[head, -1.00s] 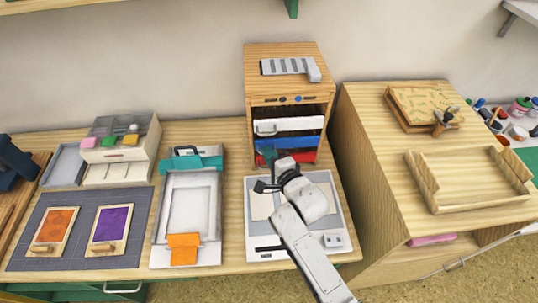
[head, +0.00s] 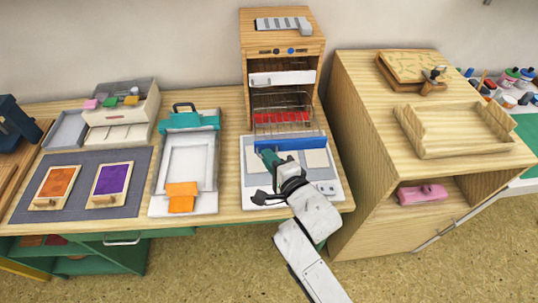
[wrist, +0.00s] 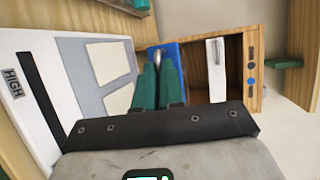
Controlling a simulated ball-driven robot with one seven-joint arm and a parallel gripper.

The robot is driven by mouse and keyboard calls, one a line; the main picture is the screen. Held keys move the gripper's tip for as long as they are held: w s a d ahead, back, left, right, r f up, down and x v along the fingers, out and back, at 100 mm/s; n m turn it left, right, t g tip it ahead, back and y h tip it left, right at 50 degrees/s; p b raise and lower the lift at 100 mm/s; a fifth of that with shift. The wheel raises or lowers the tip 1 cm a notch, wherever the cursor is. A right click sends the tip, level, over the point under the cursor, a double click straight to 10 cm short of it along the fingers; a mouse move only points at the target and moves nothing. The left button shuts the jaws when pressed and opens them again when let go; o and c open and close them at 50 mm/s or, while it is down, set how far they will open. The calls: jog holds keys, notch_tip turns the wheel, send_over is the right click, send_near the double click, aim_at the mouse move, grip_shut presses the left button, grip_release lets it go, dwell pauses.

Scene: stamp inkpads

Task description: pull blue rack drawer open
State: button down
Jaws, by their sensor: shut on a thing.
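The wooden rack cabinet (head: 281,40) stands at the back of the table with its front open. Its blue drawer (head: 292,143) is pulled far out, with wire rack bars (head: 283,112) showing behind its front. My gripper (head: 268,158) is shut on the blue drawer's handle, its green fingers at the left part of the drawer front. In the wrist view the fingers (wrist: 158,78) close on a metal handle (wrist: 158,58) against the blue front (wrist: 174,54). The white drawer (head: 282,78) above is in the cabinet. The red drawer (head: 282,117) shows low down behind the wire bars.
A white board with pale pads (head: 330,190) lies under the drawer front. A white tray press with a teal clamp (head: 190,122) is to the left. A wooden cabinet (head: 365,150) stands close on the right. The floor in front is clear.

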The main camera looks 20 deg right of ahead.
jog(key=shift+s+a+b, duration=0.15)
jog(key=shift+s+a, duration=0.1)
jog(key=shift+s, duration=0.5)
jog(key=shift+s+a+b, duration=0.15)
jog(key=shift+s+a, duration=0.05)
jog(key=shift+s, duration=0.55)
jog(key=c, duration=1.3)
grip_release()
jog(key=shift+o, duration=0.2)
jog(key=a+v, duration=0.1)
jog(key=v, duration=0.9)
jog(key=shift+s+d+b, duration=0.3)
jog(key=shift+d+b, duration=0.15)
jog(key=shift+d, duration=0.05)
